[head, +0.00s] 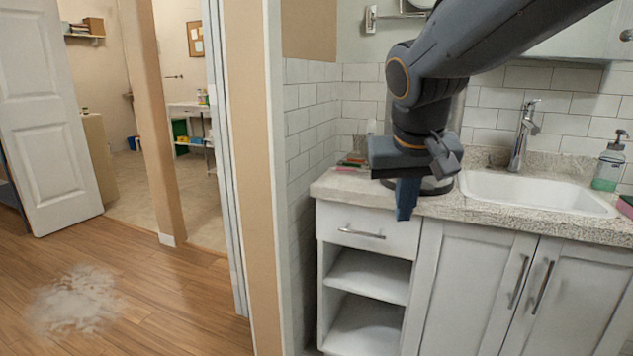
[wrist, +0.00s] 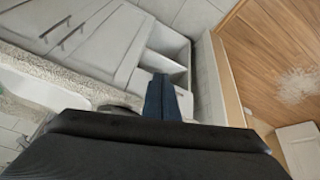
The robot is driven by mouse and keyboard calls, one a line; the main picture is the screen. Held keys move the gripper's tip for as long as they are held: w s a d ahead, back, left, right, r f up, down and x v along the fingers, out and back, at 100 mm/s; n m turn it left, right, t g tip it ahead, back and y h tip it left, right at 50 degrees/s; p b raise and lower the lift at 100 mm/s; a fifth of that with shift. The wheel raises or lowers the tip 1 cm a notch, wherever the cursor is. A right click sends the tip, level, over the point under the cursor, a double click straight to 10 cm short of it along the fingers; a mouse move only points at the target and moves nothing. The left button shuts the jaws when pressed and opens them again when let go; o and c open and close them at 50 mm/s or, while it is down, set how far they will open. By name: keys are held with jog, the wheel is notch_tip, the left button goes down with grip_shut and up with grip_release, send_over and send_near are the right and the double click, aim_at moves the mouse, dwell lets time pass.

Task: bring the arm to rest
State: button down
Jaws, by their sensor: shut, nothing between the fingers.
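My arm reaches in from the upper right of the head view, in front of the counter. My gripper (head: 405,212) points down just in front of the counter's front edge, left of the sink. Its blue fingers are together with nothing between them. In the wrist view the shut fingers (wrist: 161,98) point toward the open shelves of the cabinet, and the dark gripper body fills the bottom of the picture.
The granite counter (head: 450,207) holds a white sink (head: 540,193), a faucet (head: 524,135) and a soap bottle (head: 609,165). Open shelves (head: 368,277) are below the gripper. A whitish patch (head: 75,300) lies on the wooden floor, which is otherwise clear. A white door (head: 50,130) stands left.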

jog(key=s+a+f+n+g+y, duration=0.1)
jog(key=s+a+f+g, duration=0.1)
jog(key=s+f, duration=0.55)
jog(key=s+a+f+n+g+y, duration=0.1)
jog(key=s+a+f+n+g, duration=0.15)
jog(key=s+f, duration=0.5)
jog(key=s+d+r+m+p, duration=0.2)
jog(key=d+r+p, duration=0.6)
jog(key=p, duration=0.8)
jog(key=shift+s+r+m+h, duration=0.4)
jog(key=shift+r+m, duration=0.15)
jog(key=shift+r, duration=0.4)
jog(key=shift+g, duration=0.25)
